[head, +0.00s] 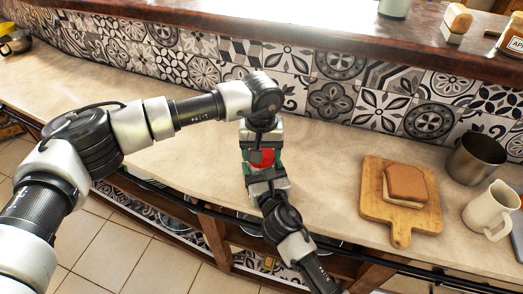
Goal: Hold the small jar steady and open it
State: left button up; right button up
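The small jar (262,157) shows as a small red patch on the counter near its front edge, mostly hidden between my two grippers. My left gripper (262,141) points down over it from above and behind. My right gripper (263,172) reaches it from the front, with greenish finger parts at either side of the red. Both grippers are right at the jar, but the view is too small to tell whether either is closed on it. The jar's lid cannot be made out apart from its body.
A wooden board (415,222) with a sandwich-like bread stack (405,184) lies to the right. A metal cup (477,158) and a white pitcher (490,210) stand beyond it. The counter between jar and board is clear.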

pick_arm(q)
jog(key=n, duration=0.8)
jog(key=shift+n, duration=0.3)
jog(key=n, duration=1.2)
jog(key=shift+n, duration=0.3)
jog(key=n, duration=0.6)
jog(key=shift+r, duration=0.1)
jog(key=n, duration=0.4)
jog(key=shift+n, duration=0.4)
jog(key=n, duration=1.4)
jog(key=shift+r, duration=0.15)
jog(key=shift+r, duration=1)
